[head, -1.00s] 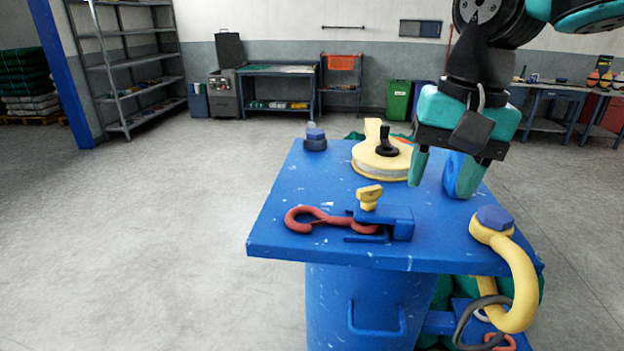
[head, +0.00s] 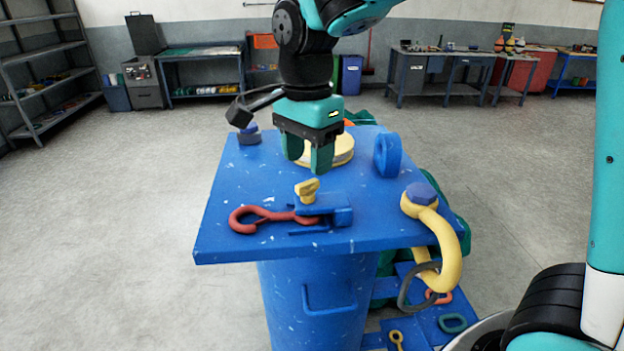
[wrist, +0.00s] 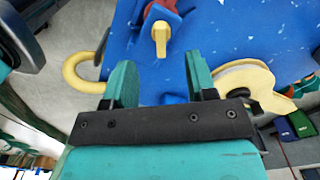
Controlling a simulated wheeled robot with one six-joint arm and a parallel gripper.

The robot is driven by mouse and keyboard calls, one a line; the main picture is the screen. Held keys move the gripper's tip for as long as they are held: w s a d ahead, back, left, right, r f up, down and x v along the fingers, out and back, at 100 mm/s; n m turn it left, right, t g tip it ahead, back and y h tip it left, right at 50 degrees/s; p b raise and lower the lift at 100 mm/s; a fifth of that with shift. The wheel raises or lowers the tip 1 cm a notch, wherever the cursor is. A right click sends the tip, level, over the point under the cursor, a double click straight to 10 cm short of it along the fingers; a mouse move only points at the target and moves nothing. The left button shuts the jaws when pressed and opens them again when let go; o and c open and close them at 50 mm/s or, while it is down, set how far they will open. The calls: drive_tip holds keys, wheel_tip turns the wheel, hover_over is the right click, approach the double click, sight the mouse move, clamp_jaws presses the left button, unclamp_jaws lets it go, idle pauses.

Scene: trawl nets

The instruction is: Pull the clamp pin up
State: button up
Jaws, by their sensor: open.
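The clamp pin is a small yellow T-shaped piece (head: 307,190) standing on top of the blue clamp (head: 326,208) on the blue table. It also shows in the wrist view (wrist: 160,36), beyond my fingertips. A red hook (head: 262,217) lies with its shank end at the clamp. My gripper (head: 308,170) is open and empty, pointing down above and behind the pin, apart from it. In the wrist view my gripper (wrist: 155,78) has its two teal fingers wide apart, with bare blue table between them.
A yellow block (head: 336,150) stands behind my gripper, with a blue upright ring (head: 387,155) right of it. A yellow shackle (head: 436,232) hangs over the table's right edge. A dark blue bolt (head: 249,134) stands back left. The front left of the table (head: 228,190) is clear.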

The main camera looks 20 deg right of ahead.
sight(308, 183)
wheel_tip(308, 183, down, 6)
drive_tip(key=shift+f+p, duration=0.15)
drive_tip(key=shift+p, duration=0.3)
drive_tip(key=shift+c, duration=0.4)
clamp_jaws()
wheel_tip(308, 183, up, 4)
drive_tip(key=p, duration=0.2)
drive_tip(key=shift+d+f+p, duration=0.1)
drive_tip(key=shift+f+p, duration=0.05)
drive_tip(key=shift+p, duration=0.25)
drive_tip(key=shift+f, duration=0.1)
